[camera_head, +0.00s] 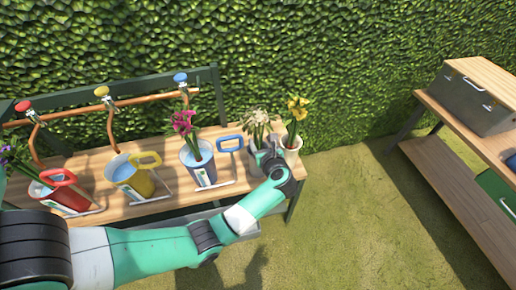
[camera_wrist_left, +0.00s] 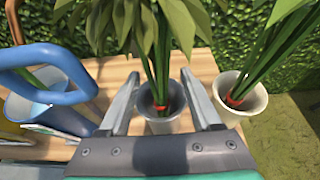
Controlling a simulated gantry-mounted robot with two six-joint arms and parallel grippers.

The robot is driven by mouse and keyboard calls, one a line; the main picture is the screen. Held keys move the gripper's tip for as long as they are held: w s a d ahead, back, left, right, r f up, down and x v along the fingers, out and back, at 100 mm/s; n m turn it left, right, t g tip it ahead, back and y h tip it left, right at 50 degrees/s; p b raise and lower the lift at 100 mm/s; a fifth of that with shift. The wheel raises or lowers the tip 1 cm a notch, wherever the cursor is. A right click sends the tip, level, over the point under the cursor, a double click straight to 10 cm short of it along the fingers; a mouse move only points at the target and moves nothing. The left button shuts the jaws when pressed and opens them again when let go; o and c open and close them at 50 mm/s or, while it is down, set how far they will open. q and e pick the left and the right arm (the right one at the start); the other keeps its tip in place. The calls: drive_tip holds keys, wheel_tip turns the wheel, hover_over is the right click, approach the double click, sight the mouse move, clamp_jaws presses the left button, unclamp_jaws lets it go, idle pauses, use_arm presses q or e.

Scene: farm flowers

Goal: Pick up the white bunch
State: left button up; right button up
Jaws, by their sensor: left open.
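The white bunch (camera_head: 257,122) stands upright in a pot near the right end of the wooden bench. In the left wrist view its green stems (camera_wrist_left: 160,60), tied with a red band, rise from a pale pot (camera_wrist_left: 158,108). My left gripper (camera_head: 266,150) is open at this pot. In the left wrist view its two fingers (camera_wrist_left: 160,100) stand on either side of the stems, with a gap on both sides. The white blooms are out of the wrist view. My right gripper is not in view.
A yellow bunch (camera_head: 298,106) in a white pot (camera_head: 291,148) stands close on the right. A blue bucket (camera_head: 198,164) with pink flowers and a blue handle (camera_head: 230,143) is on the left. Yellow (camera_head: 130,178) and red (camera_head: 66,196) buckets stand further left.

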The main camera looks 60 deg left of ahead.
use_arm(q)
drive_tip(key=shift+w+a+f, duration=0.1)
drive_tip(key=shift+a, duration=0.15)
drive_tip(key=b+x, duration=0.1)
drive_tip(key=x, duration=0.1)
drive_tip(key=b+x, duration=0.1)
drive_tip(key=x, duration=0.2)
drive_tip(key=shift+s+b, duration=0.25)
drive_tip(key=shift+b, duration=0.15)
drive_tip(key=shift+w+a, duration=0.1)
clamp_jaws()
